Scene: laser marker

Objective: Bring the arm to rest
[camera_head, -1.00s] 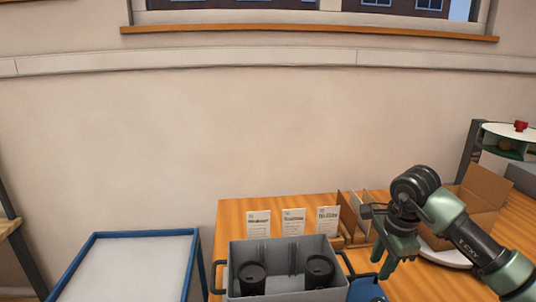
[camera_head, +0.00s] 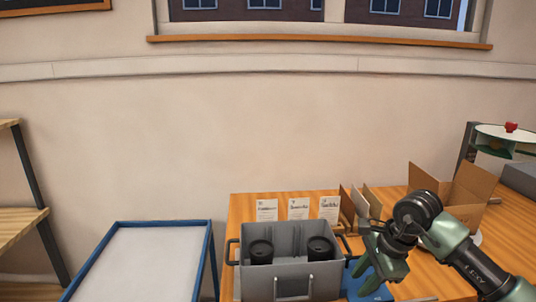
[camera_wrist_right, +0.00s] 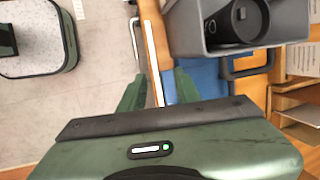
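My right arm reaches in from the lower right of the head view. Its green gripper (camera_head: 372,278) hangs over the wooden table, just right of the grey crate (camera_head: 262,283), pointing down. In the right wrist view its two fingers (camera_wrist_right: 158,88) are spread apart with nothing between them. Below them show the table edge and a blue mat (camera_wrist_right: 208,82). The crate, holding two black-lidded cups (camera_head: 261,252), shows at the top of the wrist view, apart from the fingers. My left gripper is not in view.
Several cards (camera_head: 299,209) and wooden dividers (camera_head: 360,208) stand behind the crate. An open cardboard box (camera_head: 462,190) is close behind my right arm. A blue-framed table (camera_head: 150,223) is at left, with a gap before the wooden table. A wooden shelf (camera_head: 20,228) stands far left.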

